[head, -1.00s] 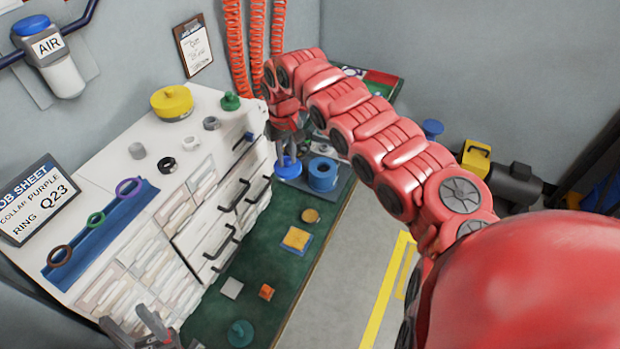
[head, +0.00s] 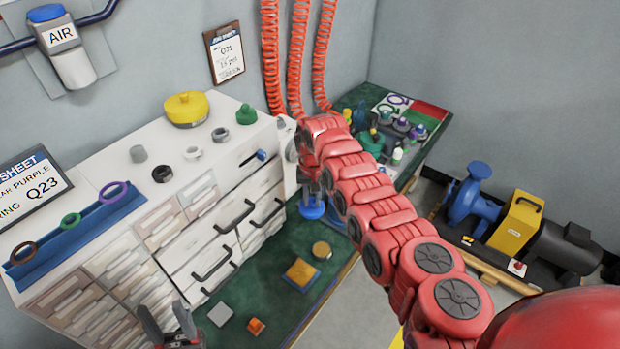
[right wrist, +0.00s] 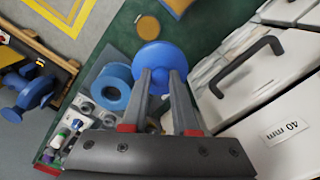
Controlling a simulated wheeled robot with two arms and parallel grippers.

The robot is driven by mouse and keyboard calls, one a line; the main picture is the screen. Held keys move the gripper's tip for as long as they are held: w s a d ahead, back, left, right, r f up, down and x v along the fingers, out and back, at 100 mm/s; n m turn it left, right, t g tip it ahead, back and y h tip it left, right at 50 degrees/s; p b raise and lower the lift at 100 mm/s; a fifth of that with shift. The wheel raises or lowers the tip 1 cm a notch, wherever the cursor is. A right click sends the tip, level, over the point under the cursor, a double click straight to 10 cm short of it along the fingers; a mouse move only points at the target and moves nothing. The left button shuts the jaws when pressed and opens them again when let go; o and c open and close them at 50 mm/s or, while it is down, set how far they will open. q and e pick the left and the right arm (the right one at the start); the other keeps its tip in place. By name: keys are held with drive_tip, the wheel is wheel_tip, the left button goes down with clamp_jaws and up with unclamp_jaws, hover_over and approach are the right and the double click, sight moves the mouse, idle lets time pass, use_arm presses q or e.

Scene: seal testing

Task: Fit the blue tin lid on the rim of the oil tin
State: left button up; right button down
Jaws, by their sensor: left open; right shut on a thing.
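The blue tin lid (right wrist: 160,53) is a round blue disc with a stem; my right gripper (right wrist: 162,76) is shut on that stem. In the head view the lid (head: 312,211) hangs under my right gripper (head: 312,188), beside the drawer fronts. A blue ring-shaped body with an open centre (right wrist: 112,87), seemingly the oil tin, stands on a grey tray left of the lid in the right wrist view. The two are apart. In the head view it is mostly hidden behind my right arm. My left gripper (head: 172,322) is open and empty at the bottom edge.
The white drawer cabinet (head: 110,215) with black handles stands close beside the lid. A yellow block (head: 301,272), a grey square (head: 220,314) and an orange piece (head: 256,326) lie on the green mat. Small coloured parts crowd the back bench.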

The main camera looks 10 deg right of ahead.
drive_tip(key=shift+m, duration=0.7)
drive_tip(key=shift+s+d+f+b, duration=0.4)
drive_tip(key=shift+s+f+b, duration=0.25)
drive_tip(key=shift+f, duration=1.95)
drive_tip(key=shift+s+d+f+b, duration=0.55)
drive_tip(key=shift+f+b, duration=0.25)
drive_tip(key=shift+f, duration=1.85)
drive_tip(key=shift+s+d+f+b, duration=0.3)
drive_tip(key=shift+s+f+b, duration=0.4)
drive_tip(key=shift+f, duration=1.9)
drive_tip(key=shift+w+f+b, duration=0.1)
drive_tip(key=shift+f+b, duration=1.15)
drive_tip(key=shift+f, duration=0.35)
drive_tip(key=c, duration=0.6)
unclamp_jaws()
drive_tip(key=shift+r, duration=0.1)
wheel_tip(320, 180, up, 7)
drive_tip(key=p, duration=0.4)
drive_tip(key=shift+p, duration=0.35)
